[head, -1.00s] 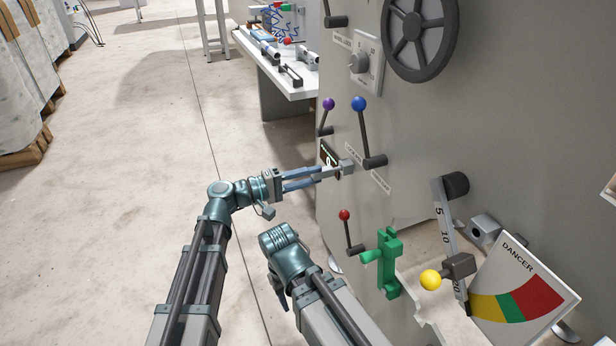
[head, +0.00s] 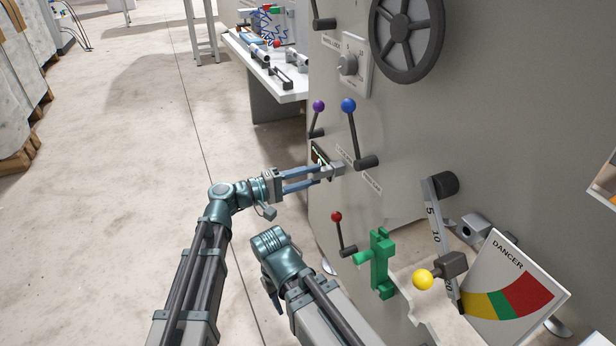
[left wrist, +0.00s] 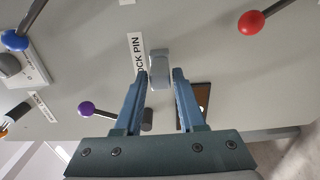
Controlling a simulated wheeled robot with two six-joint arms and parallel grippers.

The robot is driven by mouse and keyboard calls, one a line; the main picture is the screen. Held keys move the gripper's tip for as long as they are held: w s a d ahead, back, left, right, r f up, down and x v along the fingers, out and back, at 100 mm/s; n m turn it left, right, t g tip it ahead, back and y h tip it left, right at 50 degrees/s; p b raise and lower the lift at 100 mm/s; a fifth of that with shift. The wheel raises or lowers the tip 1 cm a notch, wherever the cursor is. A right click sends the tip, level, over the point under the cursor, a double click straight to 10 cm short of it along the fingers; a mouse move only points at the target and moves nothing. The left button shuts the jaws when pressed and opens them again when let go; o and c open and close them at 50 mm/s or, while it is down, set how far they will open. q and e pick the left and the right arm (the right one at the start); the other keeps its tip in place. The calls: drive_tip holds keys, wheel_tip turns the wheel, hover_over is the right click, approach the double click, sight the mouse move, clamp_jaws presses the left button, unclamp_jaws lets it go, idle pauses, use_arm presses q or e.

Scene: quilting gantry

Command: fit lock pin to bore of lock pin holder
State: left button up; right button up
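My left gripper (head: 322,173) is at the grey machine panel. Its two blue fingers stand either side of a small light grey piece, which I take to be the lock pin (left wrist: 160,82); it fills the gap at the fingertips. Just beyond it, in line with it, is a grey block on the panel beside the LOCK PIN label, seemingly the lock pin holder (left wrist: 159,54). The block also shows at the fingertips in the head view (head: 339,168). Pin and block overlap in view; the bore is hidden, and I cannot tell if the pin is inside.
The panel carries a purple-knobbed lever (head: 319,106), a blue-knobbed lever (head: 349,106) and a red-knobbed lever (head: 336,217) near the left gripper. A green bracket (head: 381,264) and a dancer gauge (head: 515,290) are lower right. A workbench (head: 280,85) stands behind.

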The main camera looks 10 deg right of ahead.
use_arm(q)
drive_tip(key=o, duration=0.3)
drive_tip(key=shift+a, duration=0.1)
drive_tip(key=s+a, duration=0.2)
drive_tip(key=a, duration=1.1)
drive_tip(key=shift+s+a, duration=0.2)
drive_tip(key=shift+s, duration=0.1)
